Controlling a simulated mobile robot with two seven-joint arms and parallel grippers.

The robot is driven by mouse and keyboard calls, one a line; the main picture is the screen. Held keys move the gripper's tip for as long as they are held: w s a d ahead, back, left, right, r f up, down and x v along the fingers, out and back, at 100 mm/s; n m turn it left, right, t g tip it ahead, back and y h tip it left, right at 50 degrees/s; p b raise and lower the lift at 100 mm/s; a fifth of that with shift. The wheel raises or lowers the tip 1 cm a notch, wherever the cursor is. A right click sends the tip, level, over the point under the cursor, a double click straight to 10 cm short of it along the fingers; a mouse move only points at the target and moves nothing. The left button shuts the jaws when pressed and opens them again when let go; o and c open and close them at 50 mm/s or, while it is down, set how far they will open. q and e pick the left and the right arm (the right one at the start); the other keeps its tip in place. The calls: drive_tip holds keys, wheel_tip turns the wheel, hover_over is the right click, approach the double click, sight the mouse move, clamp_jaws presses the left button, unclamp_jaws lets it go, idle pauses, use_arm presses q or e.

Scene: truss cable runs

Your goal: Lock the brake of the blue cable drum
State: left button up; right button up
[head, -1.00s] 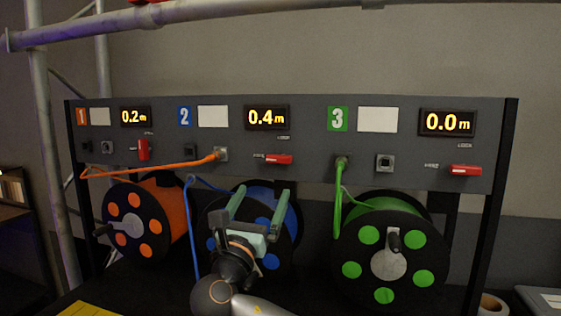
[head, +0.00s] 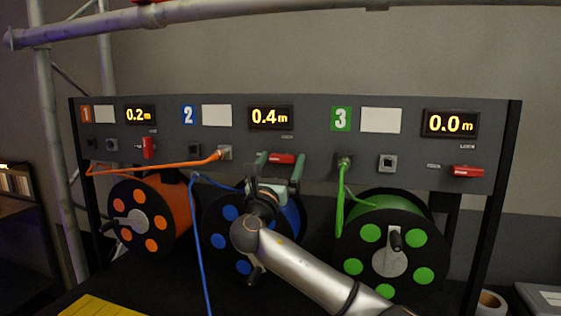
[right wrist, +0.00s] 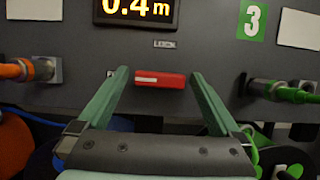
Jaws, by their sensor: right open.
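The blue cable drum (head: 228,214) sits in the middle bay under the panel, partly hidden by my right arm. Its red brake lever (head: 282,159) lies horizontal on the panel below the 0.4 m display (head: 271,118). It also shows in the right wrist view (right wrist: 160,80), with a LOCK label (right wrist: 164,44) above it. My right gripper (head: 281,158) is open and empty, with its green fingers pointing at the panel on either side of the lever. In the right wrist view the lever is between the fingertips (right wrist: 158,78); I cannot tell whether they touch it. My left gripper is not in view.
The orange drum (head: 152,219) is at left, its red lever (head: 148,147) upright. The green drum (head: 390,247) is at right, its red lever (head: 468,171) horizontal. An orange cable (head: 150,164) runs to a middle socket; a blue cable (head: 198,250) hangs beside the blue drum.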

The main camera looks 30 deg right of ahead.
drive_tip(key=shift+c, duration=0.2)
drive_tip(key=c, duration=1.3)
drive_tip(key=shift+o, duration=0.2)
